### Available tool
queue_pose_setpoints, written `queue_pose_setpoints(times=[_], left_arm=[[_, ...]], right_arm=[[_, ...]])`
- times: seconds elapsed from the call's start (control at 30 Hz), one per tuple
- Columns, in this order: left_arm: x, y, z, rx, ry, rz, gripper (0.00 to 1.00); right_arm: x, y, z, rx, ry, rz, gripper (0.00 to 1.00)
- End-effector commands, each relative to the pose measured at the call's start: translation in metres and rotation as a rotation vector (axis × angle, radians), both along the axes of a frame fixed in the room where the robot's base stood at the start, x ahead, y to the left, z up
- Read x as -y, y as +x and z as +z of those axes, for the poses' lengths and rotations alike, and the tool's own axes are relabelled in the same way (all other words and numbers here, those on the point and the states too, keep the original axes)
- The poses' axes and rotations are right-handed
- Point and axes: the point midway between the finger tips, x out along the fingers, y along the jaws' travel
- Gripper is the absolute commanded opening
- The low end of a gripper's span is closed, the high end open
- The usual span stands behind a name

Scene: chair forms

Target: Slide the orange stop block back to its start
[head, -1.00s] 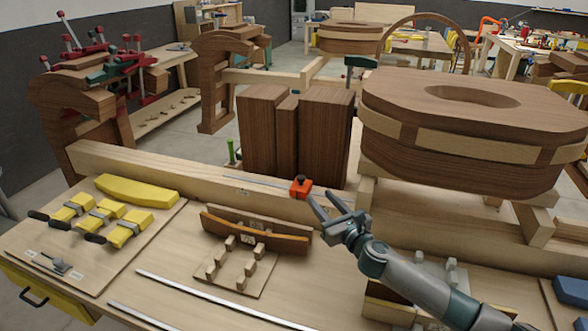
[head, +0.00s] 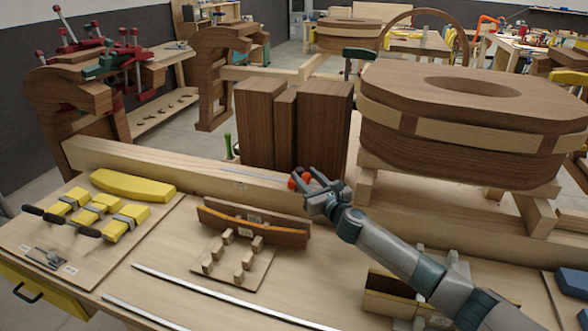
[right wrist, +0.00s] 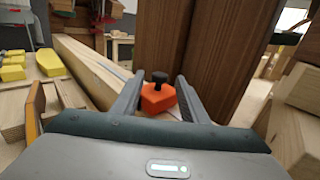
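The orange stop block (right wrist: 158,98) sits on the light wooden beam (right wrist: 85,67), with a dark knob (right wrist: 159,77) on its top. In the right wrist view it stands between the two fingers of my right gripper (right wrist: 157,92), with a visible gap on at least the left side. In the head view the stop block (head: 299,179) is partly hidden behind my right gripper (head: 314,183). The right gripper is open around the block. A thin metal strip (head: 254,175) runs along the beam to the left of the block. My left gripper is not in view.
Tall dark wooden blocks (head: 268,125) stand close behind the beam. A large oval wooden form (head: 470,130) stands to the right. In front lie a small rack with curved strips (head: 250,225), a long metal bar (head: 215,295) and yellow pieces (head: 130,187) on a board.

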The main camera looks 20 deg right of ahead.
Motion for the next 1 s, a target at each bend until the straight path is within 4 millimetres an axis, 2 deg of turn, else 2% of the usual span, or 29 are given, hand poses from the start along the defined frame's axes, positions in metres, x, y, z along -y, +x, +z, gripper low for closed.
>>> queue_pose_setpoints(times=[0.03,0.3,0.5,0.7,1.0], left_arm=[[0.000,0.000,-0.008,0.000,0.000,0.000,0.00],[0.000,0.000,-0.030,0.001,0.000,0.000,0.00],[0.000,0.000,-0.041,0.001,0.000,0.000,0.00],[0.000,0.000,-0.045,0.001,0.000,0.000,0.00],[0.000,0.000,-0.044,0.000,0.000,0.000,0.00]], right_arm=[[-0.002,0.010,-0.003,0.002,0.001,-0.001,0.40],[-0.010,0.052,-0.003,0.001,0.001,0.000,0.40],[-0.014,0.074,-0.003,0.000,0.001,-0.001,0.40],[-0.016,0.083,-0.001,0.000,0.000,0.001,0.40],[-0.016,0.084,0.000,0.000,0.000,0.001,0.40]])
